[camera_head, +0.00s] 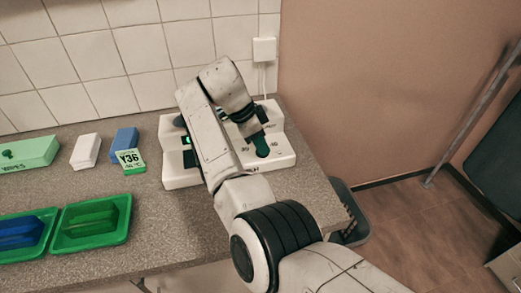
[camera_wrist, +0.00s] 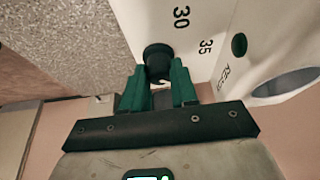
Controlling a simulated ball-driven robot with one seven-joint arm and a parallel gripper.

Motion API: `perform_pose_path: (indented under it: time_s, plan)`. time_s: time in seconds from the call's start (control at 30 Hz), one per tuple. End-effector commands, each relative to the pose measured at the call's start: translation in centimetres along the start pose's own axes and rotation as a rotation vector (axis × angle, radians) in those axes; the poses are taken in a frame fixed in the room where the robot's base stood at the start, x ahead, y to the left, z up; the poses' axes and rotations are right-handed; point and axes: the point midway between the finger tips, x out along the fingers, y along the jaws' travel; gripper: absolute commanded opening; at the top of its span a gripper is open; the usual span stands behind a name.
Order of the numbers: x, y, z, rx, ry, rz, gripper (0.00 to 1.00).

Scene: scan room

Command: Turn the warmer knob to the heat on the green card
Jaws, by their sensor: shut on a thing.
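The warmer (camera_head: 180,178) is a white unit on the counter by the wall, with a small green light on its left part. Its dark round knob (camera_wrist: 158,60) sits between my green fingertips in the wrist view. My gripper (camera_wrist: 159,78) is shut on the knob; the gripper also shows in the head view (camera_head: 262,147), over the right part of the warmer. The numbers 30 and 35 show beside the knob; the pointer's setting cannot be told. The green card (camera_head: 130,161) stands left of the warmer, reading "Y36" above a small °C figure too small to read surely.
A green wipes box (camera_head: 28,153), a white box (camera_head: 86,151) and a blue box (camera_head: 124,140) stand by the tiled wall. A green tray (camera_head: 125,225) and a blue-filled tray (camera_head: 30,258) lie in front. A dark green button (camera_wrist: 239,45) and round opening (camera_wrist: 288,84) are near the knob.

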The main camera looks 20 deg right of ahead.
Motion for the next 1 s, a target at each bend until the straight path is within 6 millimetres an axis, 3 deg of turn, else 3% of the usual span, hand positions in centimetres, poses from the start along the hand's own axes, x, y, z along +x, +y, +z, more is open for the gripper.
perform_pose_path:
  time_s: [0.43, 1.0]
  plan:
    - [0.16, -0.22, 0.06, 0.239, -0.001, 0.097, 0.0]
    - [0.0, -0.23, 0.04, 0.286, -0.003, 0.116, 0.0]
